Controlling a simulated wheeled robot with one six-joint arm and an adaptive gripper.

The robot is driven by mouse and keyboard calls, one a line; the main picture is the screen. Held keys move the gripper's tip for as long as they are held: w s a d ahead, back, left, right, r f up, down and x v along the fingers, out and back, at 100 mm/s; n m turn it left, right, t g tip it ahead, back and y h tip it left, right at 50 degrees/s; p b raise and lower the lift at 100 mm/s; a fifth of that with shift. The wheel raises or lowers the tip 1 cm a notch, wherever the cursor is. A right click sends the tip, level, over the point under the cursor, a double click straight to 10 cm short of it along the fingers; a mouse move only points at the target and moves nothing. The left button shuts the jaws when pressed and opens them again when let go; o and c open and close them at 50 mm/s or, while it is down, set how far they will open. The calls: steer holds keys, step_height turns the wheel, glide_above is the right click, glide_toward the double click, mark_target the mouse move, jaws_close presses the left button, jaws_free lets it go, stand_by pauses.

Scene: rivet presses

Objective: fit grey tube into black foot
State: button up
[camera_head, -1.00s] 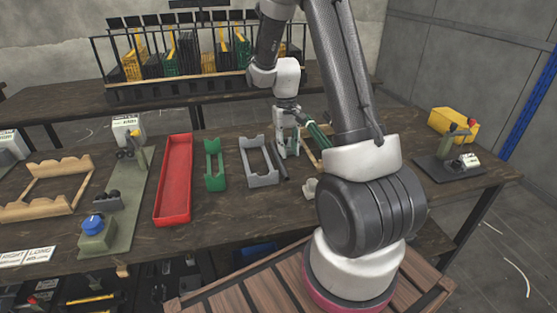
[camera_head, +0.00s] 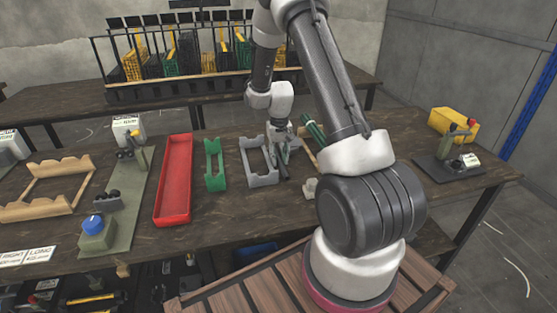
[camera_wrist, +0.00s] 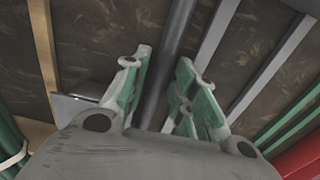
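A dark grey tube (camera_wrist: 172,45) lies on the bench and runs between the two fingers of my gripper (camera_wrist: 160,88) in the wrist view. The fingers have green pads and stand apart, with a gap on each side of the tube. In the head view my gripper (camera_head: 283,158) points down beside the grey rack, and the tube's near end (camera_head: 283,172) shows just below it. The tube's lower part in the wrist view is hidden behind the gripper body. I cannot pick out the black foot with certainty in either view.
The grey rack (camera_head: 247,160) stands left of my gripper, then a green rack (camera_head: 209,170) and a red tray (camera_head: 187,210). Green tubes (camera_head: 314,130) lie close on the right. A green fixture with a blue button (camera_head: 93,222) is at left, a yellow box (camera_head: 447,122) at right.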

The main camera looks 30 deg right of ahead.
jaws_close()
